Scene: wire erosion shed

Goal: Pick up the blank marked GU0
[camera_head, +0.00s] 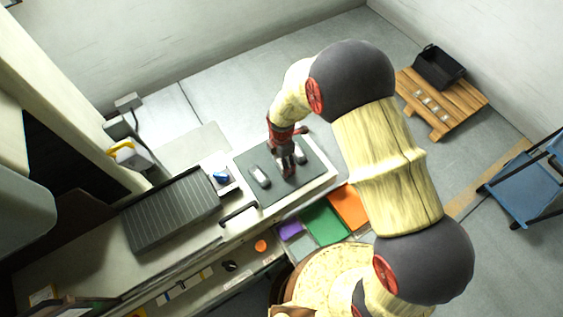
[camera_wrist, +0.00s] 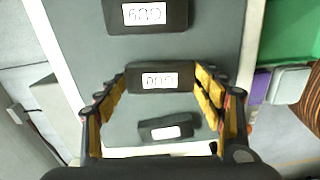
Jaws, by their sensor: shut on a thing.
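My gripper (camera_head: 286,168) points down over the dark grey mat on the bench. In the wrist view my gripper (camera_wrist: 162,80) has its yellow-padded fingers shut on the sides of a dark blank (camera_wrist: 135,80) with a white label. This label is upside down and small; it may read GU0, but I cannot be sure. A second labelled dark blank (camera_wrist: 145,22) lies above it in the wrist view, and a third (camera_wrist: 168,129) lies below it, partly tilted. In the head view, one free blank (camera_head: 260,176) is left of my gripper and another (camera_head: 300,156) is right of it.
The mat (camera_head: 284,198) lies at the bench's right end. A blue-topped device (camera_head: 221,176) and a black ribbed tray (camera_head: 172,210) stand left. Purple, green (camera_head: 325,222) and orange (camera_head: 348,206) areas lie in front. A wooden pallet (camera_head: 455,105) holds a black bin (camera_head: 438,67) on the floor.

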